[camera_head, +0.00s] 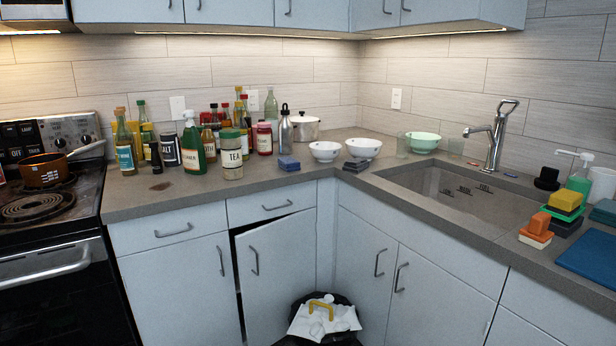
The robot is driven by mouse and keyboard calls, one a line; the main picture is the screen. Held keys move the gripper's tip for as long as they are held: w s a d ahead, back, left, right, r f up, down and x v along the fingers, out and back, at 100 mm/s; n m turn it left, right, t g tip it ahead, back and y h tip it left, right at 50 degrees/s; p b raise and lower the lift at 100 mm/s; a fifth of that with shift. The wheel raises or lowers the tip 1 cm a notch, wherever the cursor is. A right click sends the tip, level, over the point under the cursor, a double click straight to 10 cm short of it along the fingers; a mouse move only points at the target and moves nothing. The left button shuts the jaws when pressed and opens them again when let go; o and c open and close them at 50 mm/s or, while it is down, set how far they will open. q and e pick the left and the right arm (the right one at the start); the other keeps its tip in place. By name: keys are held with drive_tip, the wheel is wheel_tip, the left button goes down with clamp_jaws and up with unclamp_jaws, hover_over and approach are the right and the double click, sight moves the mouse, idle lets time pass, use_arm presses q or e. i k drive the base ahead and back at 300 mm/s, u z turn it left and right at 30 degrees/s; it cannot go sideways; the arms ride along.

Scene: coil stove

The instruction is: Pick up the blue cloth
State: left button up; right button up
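A flat blue piece (588,254), which looks like a folded cloth or mat, lies on the counter at the far right, right of the sink. A small dark blue block (289,163), a sponge or folded cloth, lies on the counter in front of the metal bottle. I cannot tell for certain which one is the blue cloth. Neither of my grippers is in view.
Stacked sponges (565,201), an orange stack (537,229) and a green soap bottle (579,172) crowd the counter near the flat blue piece. The sink (440,187) is left of them. Bottles and jars (232,153) stand at left. A bin (325,318) stands on the floor.

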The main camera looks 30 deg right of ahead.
sight(290, 164)
drive_tip(key=z, duration=1.2)
drive_tip(key=i, duration=1.2)
drive_tip(key=u, duration=0.3)
